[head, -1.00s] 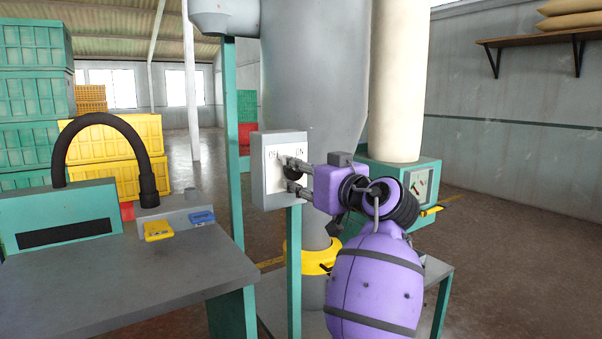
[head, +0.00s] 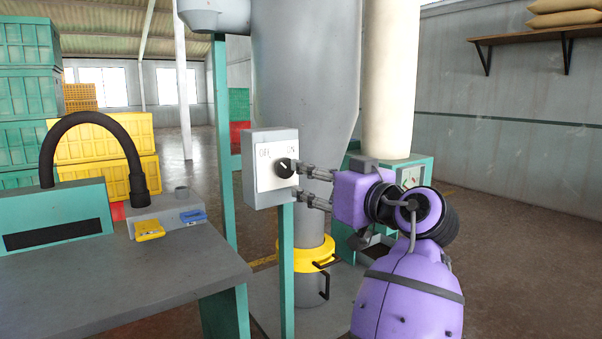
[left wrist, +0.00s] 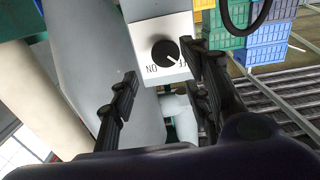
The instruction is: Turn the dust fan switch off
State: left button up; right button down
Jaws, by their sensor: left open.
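The dust fan switch is a grey box (head: 248,178) with a white plate on a green post. Its plate reads OFF at left and ON at right above a round black knob (head: 284,168). In the left wrist view the plate shows upside down, and the white mark on the knob (left wrist: 166,53) points towards OFF. My left gripper (head: 302,182) is open and empty, just right of the knob, with its fingertips apart from it. In the left wrist view the open fingers (left wrist: 162,76) stand either side, with the knob beyond them. My right gripper is out of view.
A grey bench (head: 120,280) with a black curved hose (head: 92,118) stands at left, with a yellow block (head: 149,229) and a blue block (head: 193,216). The large grey duct (head: 310,95) rises behind the switch, with a yellow collar (head: 307,252) below. Floor at right is clear.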

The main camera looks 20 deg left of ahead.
pick_arm(q)
jog(key=shift+v, duration=2.3)
